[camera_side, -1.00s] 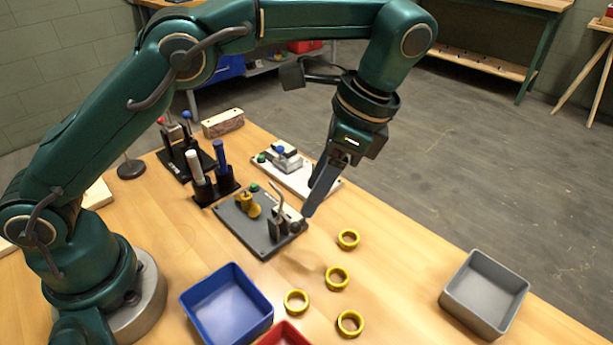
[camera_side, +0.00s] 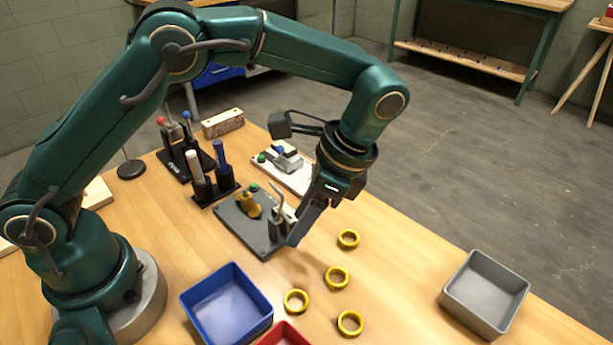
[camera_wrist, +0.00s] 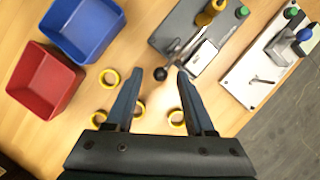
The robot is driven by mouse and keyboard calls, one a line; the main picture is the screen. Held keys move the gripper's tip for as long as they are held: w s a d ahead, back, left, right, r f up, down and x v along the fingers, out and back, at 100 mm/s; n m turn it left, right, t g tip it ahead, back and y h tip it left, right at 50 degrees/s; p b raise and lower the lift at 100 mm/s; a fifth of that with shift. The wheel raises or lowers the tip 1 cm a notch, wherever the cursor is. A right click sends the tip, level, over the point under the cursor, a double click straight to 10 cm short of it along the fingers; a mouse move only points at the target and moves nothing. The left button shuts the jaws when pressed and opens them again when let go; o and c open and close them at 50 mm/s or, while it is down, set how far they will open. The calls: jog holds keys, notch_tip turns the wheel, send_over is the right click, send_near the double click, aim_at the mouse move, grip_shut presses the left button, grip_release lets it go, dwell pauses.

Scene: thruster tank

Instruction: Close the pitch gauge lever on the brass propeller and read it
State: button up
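The brass propeller (camera_side: 249,203) sits on a dark grey gauge plate (camera_side: 243,228) in the side view; it also shows at the top of the wrist view (camera_wrist: 207,14). The pitch gauge stands at the plate's near right end, with its metal lever (camera_side: 279,201) standing up in the side view. In the wrist view the lever's dark ball knob (camera_wrist: 160,73) lies just ahead of my fingers. My gripper (camera_side: 293,243) points down beside the gauge. In the wrist view its two fingers (camera_wrist: 160,77) are apart with nothing held between them. Whether a finger touches the lever cannot be told.
Yellow rings (camera_side: 337,278) lie on the wood near my gripper. A blue bin (camera_side: 227,306), a red bin (camera_wrist: 45,80) and a grey bin (camera_side: 484,293) stand on the table. A white plate fixture (camera_side: 290,176) and a tool holder (camera_side: 214,191) stand behind.

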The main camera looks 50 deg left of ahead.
grip_shut()
dwell(1.4)
